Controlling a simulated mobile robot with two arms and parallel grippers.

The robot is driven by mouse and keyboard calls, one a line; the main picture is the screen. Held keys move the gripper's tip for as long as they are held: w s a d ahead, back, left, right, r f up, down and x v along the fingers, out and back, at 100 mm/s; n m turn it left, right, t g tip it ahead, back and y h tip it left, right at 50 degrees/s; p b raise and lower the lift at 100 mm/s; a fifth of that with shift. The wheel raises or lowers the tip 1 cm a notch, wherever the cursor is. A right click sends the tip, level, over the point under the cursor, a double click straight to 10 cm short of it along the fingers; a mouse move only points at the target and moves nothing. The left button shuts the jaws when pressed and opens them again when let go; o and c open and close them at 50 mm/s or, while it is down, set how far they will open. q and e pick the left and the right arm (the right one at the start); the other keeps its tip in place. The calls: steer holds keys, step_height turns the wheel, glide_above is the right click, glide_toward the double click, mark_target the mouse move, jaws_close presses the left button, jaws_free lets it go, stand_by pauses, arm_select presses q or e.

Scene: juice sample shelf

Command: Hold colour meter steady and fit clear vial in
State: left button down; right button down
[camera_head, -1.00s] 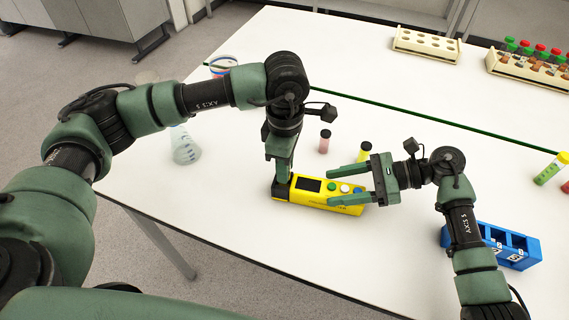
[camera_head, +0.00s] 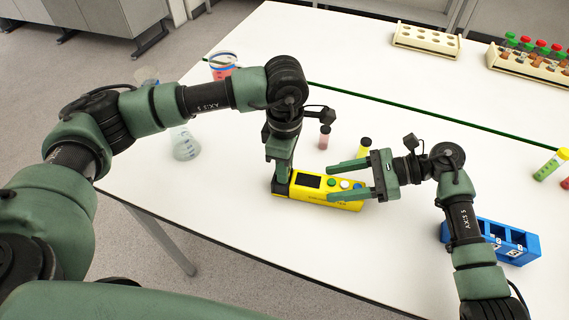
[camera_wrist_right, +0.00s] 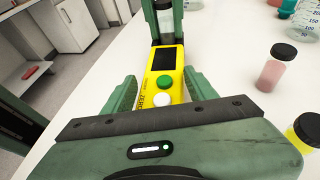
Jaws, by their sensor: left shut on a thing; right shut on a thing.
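The yellow colour meter (camera_head: 310,194) lies on the white table, with a dark screen and coloured buttons on top. My right gripper (camera_head: 350,183) comes from the right and is shut on the meter's right part, one finger along each long side. The meter also shows between its fingers in the right wrist view (camera_wrist_right: 158,88). My left gripper (camera_head: 279,172) points down at the meter's left end. In the right wrist view the clear vial (camera_wrist_right: 165,19), black-capped, is upright between its fingers above that end. I cannot tell how deep the vial sits.
A pink vial (camera_head: 323,138) and a yellow vial (camera_head: 364,148) stand behind the meter. A blue rack (camera_head: 518,250) is at the right. A flask (camera_head: 184,146) and a beaker (camera_head: 222,66) stand at the left. Cream racks (camera_head: 426,42) are at the back.

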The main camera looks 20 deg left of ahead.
arm_select(q)
steer(key=shift+f, duration=0.35)
steer(key=shift+r, duration=0.15)
steer(key=shift+r, duration=0.75)
steer(key=shift+s, duration=0.1)
steer(key=shift+s+f, duration=0.1)
steer(key=shift+f, duration=0.8)
stand_by(0.5)
steer(key=shift+r, duration=0.15)
steer(key=shift+r, duration=0.75)
